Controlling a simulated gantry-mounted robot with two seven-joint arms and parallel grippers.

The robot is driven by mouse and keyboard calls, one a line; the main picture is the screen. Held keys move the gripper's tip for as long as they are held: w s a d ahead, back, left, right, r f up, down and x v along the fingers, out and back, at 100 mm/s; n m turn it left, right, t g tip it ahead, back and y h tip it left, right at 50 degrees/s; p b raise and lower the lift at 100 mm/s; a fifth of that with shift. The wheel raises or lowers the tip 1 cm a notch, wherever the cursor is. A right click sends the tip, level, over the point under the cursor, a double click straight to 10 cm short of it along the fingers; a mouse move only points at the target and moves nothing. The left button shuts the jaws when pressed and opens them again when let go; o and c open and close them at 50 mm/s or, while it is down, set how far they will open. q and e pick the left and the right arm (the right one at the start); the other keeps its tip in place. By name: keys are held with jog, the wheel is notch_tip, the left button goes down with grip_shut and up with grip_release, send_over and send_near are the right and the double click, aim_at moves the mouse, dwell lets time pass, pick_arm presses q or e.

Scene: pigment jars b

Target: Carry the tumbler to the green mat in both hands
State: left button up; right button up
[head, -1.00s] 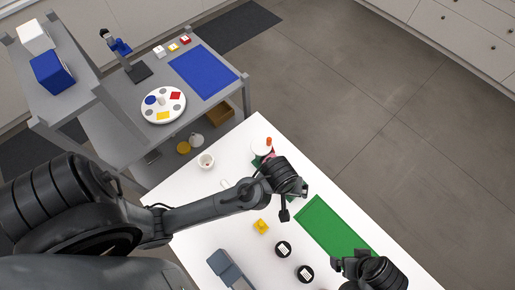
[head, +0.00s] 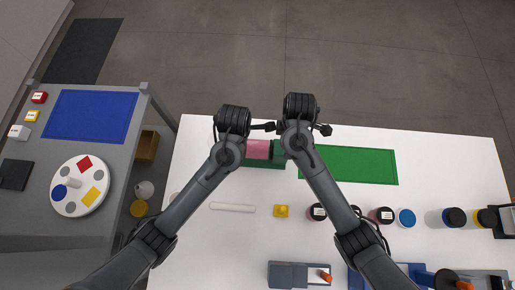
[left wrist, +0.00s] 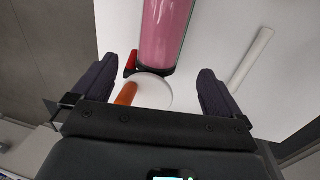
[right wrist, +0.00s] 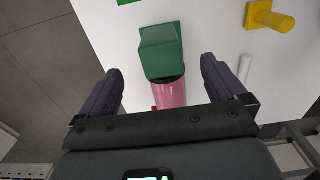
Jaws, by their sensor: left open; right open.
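The tumbler (head: 258,149) appears as a pink cylinder with a dark green block-like end, near the table's far edge, partly hidden by my grippers. The left wrist view shows its pink body (left wrist: 166,35) beside a white disc with an orange peg. The right wrist view shows its green end (right wrist: 161,48) and pink body. My left gripper (left wrist: 155,88) is open over the pink side, my right gripper (right wrist: 161,85) open over the green side. I cannot tell whether either touches it. The green mat (head: 355,165) lies to the right, partly behind my right arm.
A white rod (head: 232,207) and a yellow piece (head: 281,211) lie in front of the tumbler. Several dark-lidded jars stand to the right, near a blue lid (head: 406,218). A grey shelf unit (head: 40,210) with a blue mat (head: 90,116) is at left.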

aim_at(253, 151)
pick_arm(q)
jog(key=shift+f, duration=0.1)
pick_arm(e)
jog(key=shift+f, duration=0.1)
pick_arm(q)
jog(key=shift+w+f, duration=0.1)
jog(key=shift+f, duration=0.3)
pick_arm(e)
jog(key=shift+a+f, duration=0.1)
jog(key=shift+f, duration=0.3)
pick_arm(q)
jog(key=f, duration=0.3)
jog(key=w+f, duration=0.1)
jog(key=f, duration=0.5)
jog(key=shift+w+a+f, duration=0.1)
jog(key=shift+w+f, duration=0.1)
jog(key=shift+f, duration=0.2)
pick_arm(e)
notch_tip(253, 151, down, 10)
jog(key=shift+r, duration=0.1)
pick_arm(q)
jog(key=shift+c, duration=0.5)
pick_arm(e)
jog(key=shift+c, duration=0.5)
pick_arm(q)
jog(key=shift+r, duration=0.1)
jog(key=c, duration=1.5)
pick_arm(e)
jog(key=c, duration=1.6)
